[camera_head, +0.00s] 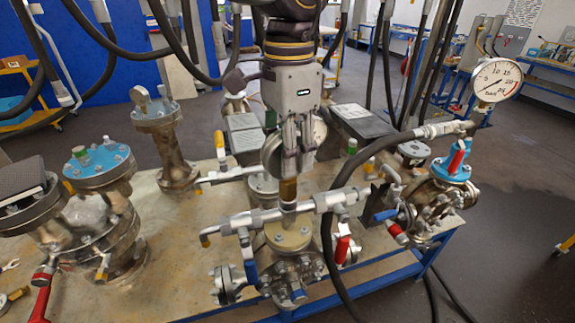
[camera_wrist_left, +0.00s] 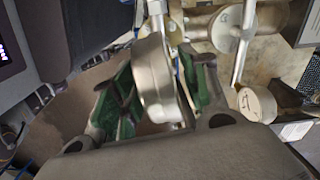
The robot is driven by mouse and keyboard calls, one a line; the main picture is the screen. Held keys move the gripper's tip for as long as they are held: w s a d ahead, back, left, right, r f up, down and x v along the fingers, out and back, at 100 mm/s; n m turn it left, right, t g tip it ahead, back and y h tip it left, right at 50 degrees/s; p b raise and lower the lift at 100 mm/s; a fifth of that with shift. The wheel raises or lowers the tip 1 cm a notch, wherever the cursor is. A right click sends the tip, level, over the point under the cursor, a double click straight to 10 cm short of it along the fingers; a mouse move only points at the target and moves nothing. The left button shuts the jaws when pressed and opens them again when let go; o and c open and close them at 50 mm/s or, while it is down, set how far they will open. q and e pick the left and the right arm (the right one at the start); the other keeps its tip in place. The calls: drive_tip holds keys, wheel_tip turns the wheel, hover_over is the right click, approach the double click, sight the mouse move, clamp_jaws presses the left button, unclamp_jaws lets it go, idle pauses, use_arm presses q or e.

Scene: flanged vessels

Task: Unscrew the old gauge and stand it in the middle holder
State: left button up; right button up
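The old gauge (camera_head: 271,155) is a round grey-metal dial body above a brass stem (camera_head: 288,190). The stem stands upright on the horizontal pipe fitting (camera_head: 325,201) of the front centre vessel. My left gripper (camera_head: 293,155) comes down from above, with its fingers covering the middle of the gauge. In the left wrist view the gauge (camera_wrist_left: 155,82) is edge-on between the green-padded fingers, and they appear to press on both sides. Whether the thread is still engaged cannot be seen. I cannot pick out the middle holder with certainty. My right gripper is not in view.
Another gauge (camera_head: 497,80) with a white dial stands on the right vessel. Flanged vessels (camera_head: 95,215) crowd the left of the bench (camera_head: 180,285). A black hose (camera_head: 345,175) loops close to the right of my left gripper. Valve handles and pipes surround the stem.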

use_arm(q)
drive_tip(key=shift+r, duration=6.05)
drive_tip(key=shift+c, duration=0.4)
